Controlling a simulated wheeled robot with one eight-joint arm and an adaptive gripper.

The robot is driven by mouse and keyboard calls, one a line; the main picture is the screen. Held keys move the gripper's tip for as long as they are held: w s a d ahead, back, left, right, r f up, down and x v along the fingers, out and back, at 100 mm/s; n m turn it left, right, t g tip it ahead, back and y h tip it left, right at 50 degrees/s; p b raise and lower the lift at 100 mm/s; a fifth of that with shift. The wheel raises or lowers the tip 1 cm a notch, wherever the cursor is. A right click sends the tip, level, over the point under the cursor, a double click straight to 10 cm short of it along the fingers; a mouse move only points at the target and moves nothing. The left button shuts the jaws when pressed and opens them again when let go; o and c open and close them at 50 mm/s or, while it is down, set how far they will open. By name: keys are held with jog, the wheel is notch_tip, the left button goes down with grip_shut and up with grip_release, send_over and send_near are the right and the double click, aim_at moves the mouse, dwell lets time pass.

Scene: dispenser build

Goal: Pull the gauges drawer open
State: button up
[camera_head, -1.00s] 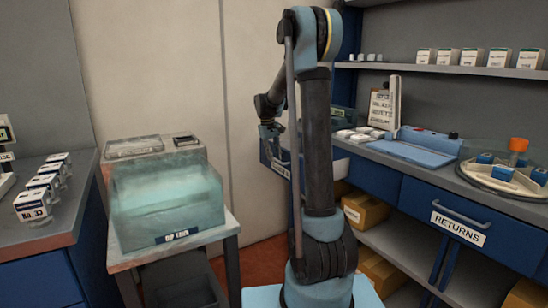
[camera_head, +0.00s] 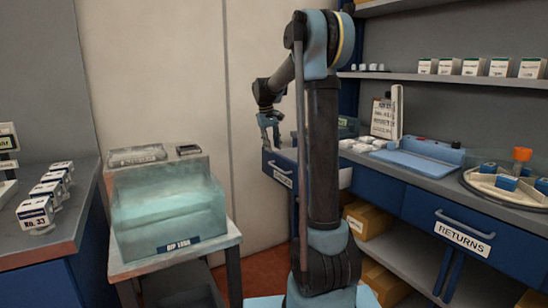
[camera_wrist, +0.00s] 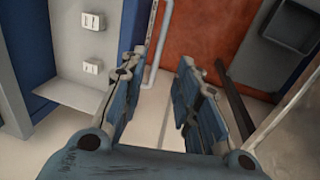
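The blue drawer (camera_head: 279,173) at the far left end of the right-hand counter stands pulled out, with part of its pale inside showing. Its front has a white label too small to read, so I cannot confirm that it says gauges. My gripper (camera_head: 270,133) hangs above the front of this drawer, and no contact shows. In the wrist view my gripper (camera_wrist: 160,62) has its two fingers apart with nothing between them. A pale surface with two small white pieces (camera_wrist: 92,44) lies left of the fingers there. My arm hides part of the drawer's right side.
A blue RETURNS drawer (camera_head: 462,231) is shut farther right. The counter above holds a blue tray (camera_head: 418,163) and a round carousel (camera_head: 510,187). A clear teal bath (camera_head: 168,208) stands on a small table at left. Open floor lies between.

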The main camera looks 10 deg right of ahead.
jog(key=shift+s+a+r, duration=0.1)
jog(key=shift+a+r, duration=0.1)
jog(key=shift+r, duration=0.95)
jog(key=s+d+f+m+y, duration=0.1)
jog(key=s+d+f, duration=0.1)
jog(key=s, duration=1)
jog(key=s+d+f+m, duration=0.1)
jog(key=s+d+f, duration=0.15)
jog(key=s, duration=1.05)
jog(key=s+f+m+t+y, duration=0.1)
jog(key=s+f+m, duration=0.1)
jog(key=s+f, duration=1.3)
jog(key=s, duration=0.4)
jog(key=shift+d, duration=0.35)
